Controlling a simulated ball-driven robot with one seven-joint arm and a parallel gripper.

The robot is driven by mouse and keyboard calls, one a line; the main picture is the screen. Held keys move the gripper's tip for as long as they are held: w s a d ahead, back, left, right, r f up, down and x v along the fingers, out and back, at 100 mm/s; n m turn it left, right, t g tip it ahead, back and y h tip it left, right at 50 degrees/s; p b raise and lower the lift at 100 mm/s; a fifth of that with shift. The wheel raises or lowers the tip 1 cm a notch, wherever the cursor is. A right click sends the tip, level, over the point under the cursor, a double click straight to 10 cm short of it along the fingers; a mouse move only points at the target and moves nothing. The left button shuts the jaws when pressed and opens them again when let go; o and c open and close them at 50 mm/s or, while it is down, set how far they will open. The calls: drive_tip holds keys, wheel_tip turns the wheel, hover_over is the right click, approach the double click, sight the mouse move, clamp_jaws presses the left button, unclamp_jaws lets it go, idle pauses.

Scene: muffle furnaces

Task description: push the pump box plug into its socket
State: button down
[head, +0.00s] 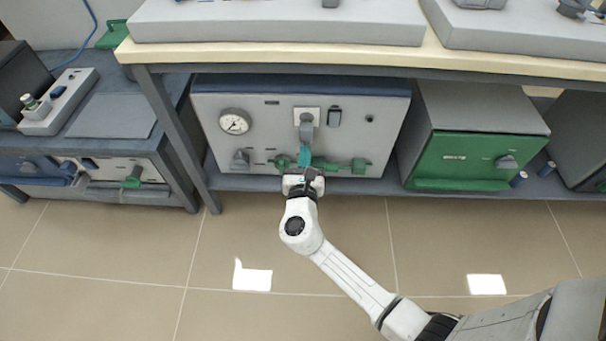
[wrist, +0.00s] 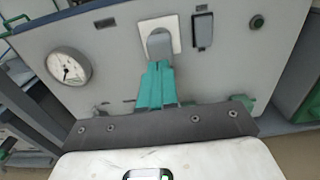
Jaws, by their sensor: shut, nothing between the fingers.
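The pump box (head: 378,112) is a pale grey panel box on the low shelf, with a round gauge and green pipe fittings. Its white square socket plate (head: 299,112) is at the upper middle of the panel; the plate also shows in the wrist view (wrist: 174,25). A grey rounded plug (head: 306,121) sits at the plate, also seen in the wrist view (wrist: 159,41). How deep it sits I cannot tell. My gripper (head: 304,153) has its teal fingers shut and empty. In the wrist view the fingertips (wrist: 157,66) are right at the plug's lower end; contact is unclear.
The gauge (head: 235,122) is left of the socket, and a dark switch (head: 334,117) is right of it. Green fittings (head: 358,164) stick out below. The bench top (head: 350,55) overhangs above. A green-fronted furnace (head: 458,158) stands right. The floor in front is clear.

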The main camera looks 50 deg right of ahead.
sight(306, 136)
drive_tip(key=shift+b+x, duration=0.35)
drive_tip(key=shift+x, duration=1.5)
drive_tip(key=shift+d, duration=0.1)
drive_tip(key=b+x, duration=0.2)
drive_tip(key=x, duration=0.1)
drive_tip(key=shift+w+d+f, duration=0.15)
drive_tip(key=shift+w+d, duration=0.05)
drive_tip(key=shift+d, duration=0.05)
drive_tip(key=shift+w+r, duration=0.2)
drive_tip(key=shift+d, duration=0.1)
drive_tip(key=shift+s+a, duration=0.3)
drive_tip(key=p+v, duration=0.3)
drive_tip(key=v, duration=1)
drive_tip(key=shift+a+f+p, duration=0.15)
drive_tip(key=shift+a+p, duration=0.1)
drive_tip(key=shift+p, duration=0.05)
drive_tip(key=shift+s, duration=0.15)
